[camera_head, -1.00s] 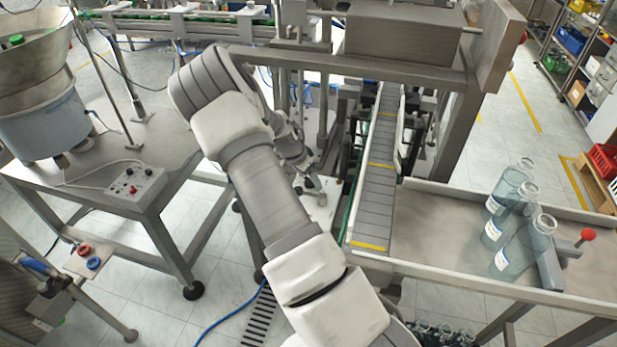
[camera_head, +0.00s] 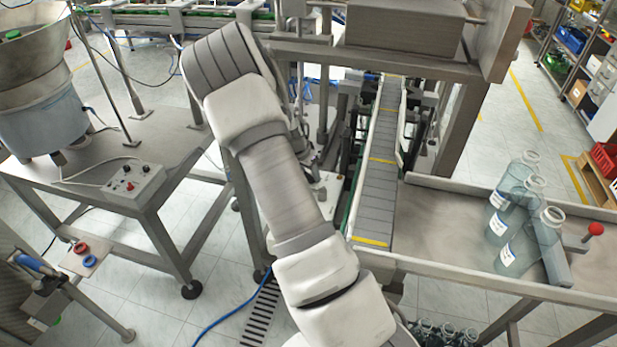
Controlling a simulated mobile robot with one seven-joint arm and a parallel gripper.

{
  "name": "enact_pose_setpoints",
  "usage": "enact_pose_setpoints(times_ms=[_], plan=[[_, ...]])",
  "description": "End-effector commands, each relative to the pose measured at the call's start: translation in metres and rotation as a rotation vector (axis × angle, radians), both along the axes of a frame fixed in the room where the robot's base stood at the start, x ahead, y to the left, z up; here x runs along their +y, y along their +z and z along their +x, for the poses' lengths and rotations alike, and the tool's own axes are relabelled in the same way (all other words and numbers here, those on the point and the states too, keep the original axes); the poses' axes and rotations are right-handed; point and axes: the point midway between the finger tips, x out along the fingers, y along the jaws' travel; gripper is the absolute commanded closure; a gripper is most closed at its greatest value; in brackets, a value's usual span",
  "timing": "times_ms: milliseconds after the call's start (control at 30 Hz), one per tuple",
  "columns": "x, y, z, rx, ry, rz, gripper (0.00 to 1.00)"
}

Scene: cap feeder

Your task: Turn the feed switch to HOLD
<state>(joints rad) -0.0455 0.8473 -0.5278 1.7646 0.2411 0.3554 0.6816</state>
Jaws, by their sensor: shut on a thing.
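A small grey control box (camera_head: 137,185) sits on the metal table under the feeder bowl, at the left. My arm (camera_head: 278,190) rises from the bottom centre to a bend at the upper left of centre, then goes down behind itself. My gripper is hidden behind the arm, so its jaws and anything in them do not show.
The feeder bowl (camera_head: 38,100) stands at the left. A conveyor (camera_head: 375,175) runs right of my arm. Clear bottles (camera_head: 508,235) stand on the tray (camera_head: 430,215) near a red-knobbed lever (camera_head: 595,229). Floor shows between the left table and my arm.

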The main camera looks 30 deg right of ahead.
Motion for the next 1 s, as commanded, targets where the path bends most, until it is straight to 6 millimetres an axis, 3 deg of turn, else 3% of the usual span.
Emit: enact_pose_setpoints(times_ms=[600, 1000], plan=[[-0.0047, -0.0044, -0.0028, -0.007, 0.56, -0.002, 1.0], [-0.0049, -0.0015, -0.0034, -0.002, 0.802, -0.001, 1.0]])
